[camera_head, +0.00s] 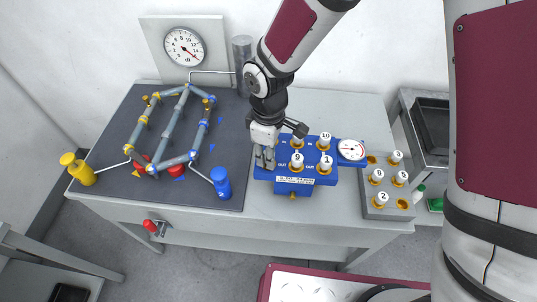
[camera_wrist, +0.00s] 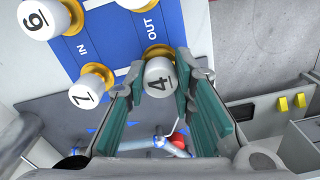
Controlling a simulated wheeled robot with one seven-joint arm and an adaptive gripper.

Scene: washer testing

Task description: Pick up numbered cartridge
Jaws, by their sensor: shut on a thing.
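My gripper (camera_wrist: 160,100) is shut on a white-capped cartridge marked 4 (camera_wrist: 158,78), with one green-padded finger on each side. A gold ring shows just behind the cap; I cannot tell whether the cartridge is seated or lifted. In the head view my gripper (camera_head: 265,158) points down at the left end of the blue block (camera_head: 275,174), and the held cartridge is hidden there. Other cartridges stand in the block, among them 9 (camera_head: 297,160), 1 (camera_head: 326,162) and 10 (camera_head: 325,138). In the wrist view a neighbouring cartridge (camera_wrist: 86,97) stands left of the fingers.
A grey rack (camera_head: 372,209) at the right holds several numbered cartridges and has empty gold sockets. A round gauge (camera_head: 351,149) sits at the block's right end.

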